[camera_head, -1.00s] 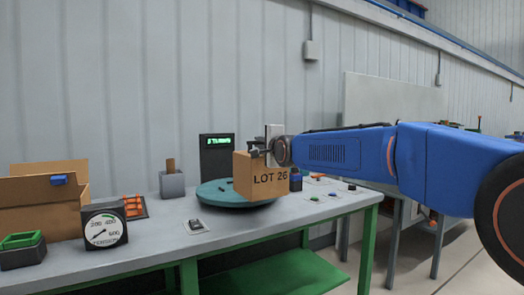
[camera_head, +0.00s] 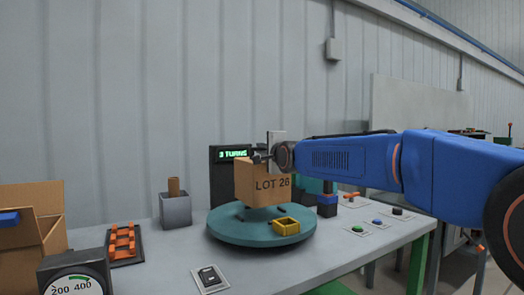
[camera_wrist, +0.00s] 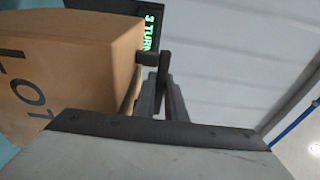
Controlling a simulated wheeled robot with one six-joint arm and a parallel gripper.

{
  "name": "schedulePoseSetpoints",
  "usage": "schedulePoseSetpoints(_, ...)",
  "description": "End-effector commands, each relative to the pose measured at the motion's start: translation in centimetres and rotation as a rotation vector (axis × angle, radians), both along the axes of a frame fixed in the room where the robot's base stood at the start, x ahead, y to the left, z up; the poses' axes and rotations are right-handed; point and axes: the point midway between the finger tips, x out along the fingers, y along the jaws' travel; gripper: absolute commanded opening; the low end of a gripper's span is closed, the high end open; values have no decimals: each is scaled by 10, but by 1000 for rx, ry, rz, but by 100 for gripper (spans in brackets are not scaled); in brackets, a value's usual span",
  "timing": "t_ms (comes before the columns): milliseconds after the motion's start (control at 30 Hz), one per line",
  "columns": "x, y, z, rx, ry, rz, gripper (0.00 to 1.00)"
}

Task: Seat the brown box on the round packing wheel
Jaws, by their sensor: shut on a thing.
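The brown box (camera_head: 262,186), marked LOT 26, is upright over the back part of the round teal packing wheel (camera_head: 258,236). Whether its underside touches the wheel cannot be told. My gripper (camera_head: 261,157) is shut on the box near its top, reaching in from the right. In the wrist view the box (camera_wrist: 75,65) fills the upper left, against the dark fingers (camera_wrist: 158,72). A yellow open tray (camera_head: 286,227) sits on the wheel's front right. A teal block partly shows behind the box at right.
A display (camera_head: 231,154) reading 3 TURNS stands behind the wheel. A dark blue-banded block (camera_head: 327,205) and several buttons (camera_head: 377,222) are to its right. A switch (camera_head: 209,278), a grey holder (camera_head: 176,209), an orange rack (camera_head: 123,244), a gauge and an open carton are left.

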Motion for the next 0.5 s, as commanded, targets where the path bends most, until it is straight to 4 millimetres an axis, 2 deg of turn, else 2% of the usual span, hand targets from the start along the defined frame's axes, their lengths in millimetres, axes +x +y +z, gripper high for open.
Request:
schedulePoseSetpoints(233, 0, 0, -3, 1, -3, 0, 0)
schedulePoseSetpoints(500, 0, 0, -22, 1, -2, 0, 0)
